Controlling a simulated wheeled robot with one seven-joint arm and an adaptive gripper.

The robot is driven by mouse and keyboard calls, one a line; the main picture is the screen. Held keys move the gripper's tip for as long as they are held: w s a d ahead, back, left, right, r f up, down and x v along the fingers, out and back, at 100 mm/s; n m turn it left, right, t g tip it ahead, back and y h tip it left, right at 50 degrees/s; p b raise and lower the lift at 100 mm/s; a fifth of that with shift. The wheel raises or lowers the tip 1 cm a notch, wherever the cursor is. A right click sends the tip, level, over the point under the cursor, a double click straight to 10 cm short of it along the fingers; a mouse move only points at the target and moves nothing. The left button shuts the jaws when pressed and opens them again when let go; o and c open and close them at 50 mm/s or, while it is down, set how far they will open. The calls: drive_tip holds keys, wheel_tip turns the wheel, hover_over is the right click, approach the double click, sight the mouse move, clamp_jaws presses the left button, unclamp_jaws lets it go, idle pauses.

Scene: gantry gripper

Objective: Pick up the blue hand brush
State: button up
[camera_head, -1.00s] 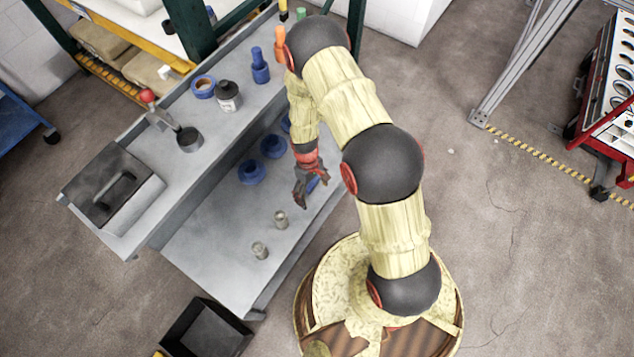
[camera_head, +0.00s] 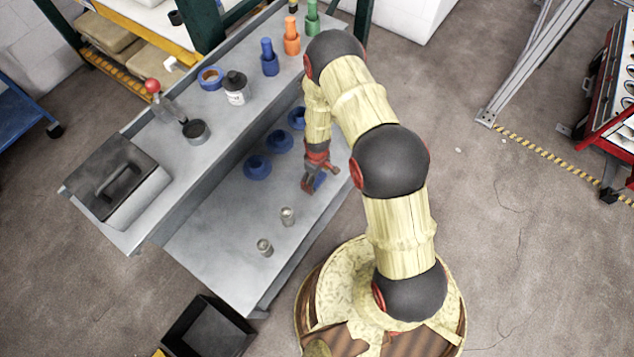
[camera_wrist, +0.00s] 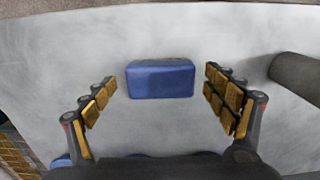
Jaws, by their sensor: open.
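The blue hand brush, a small blue block-like thing, lies on the grey lower shelf. It is centred in the wrist view (camera_wrist: 160,80) and partly shows in the head view (camera_head: 320,182). My gripper (camera_head: 319,179) is over it, pointing down. In the wrist view my gripper (camera_wrist: 161,82) is open, with one padded finger left of the brush and one right of it. Clear gaps show on both sides. In the head view my gripper hides part of the brush.
Two small metal cylinders (camera_head: 287,216) stand nearer on the shelf. Several blue round parts (camera_head: 257,167) lie behind, left of my gripper. The upper bench (camera_head: 165,180) runs along the left with a bottle (camera_head: 236,88) and a dark-lidded box (camera_head: 115,185). A grey cylinder (camera_wrist: 297,76) is right in the wrist view.

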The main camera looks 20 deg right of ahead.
drive_tip(key=shift+f, duration=0.85)
drive_tip(key=shift+r, duration=0.1)
drive_tip(key=shift+c, duration=0.7)
drive_tip(key=c, duration=1.3)
drive_tip(key=shift+o, duration=0.2)
drive_tip(key=shift+r, duration=0.15)
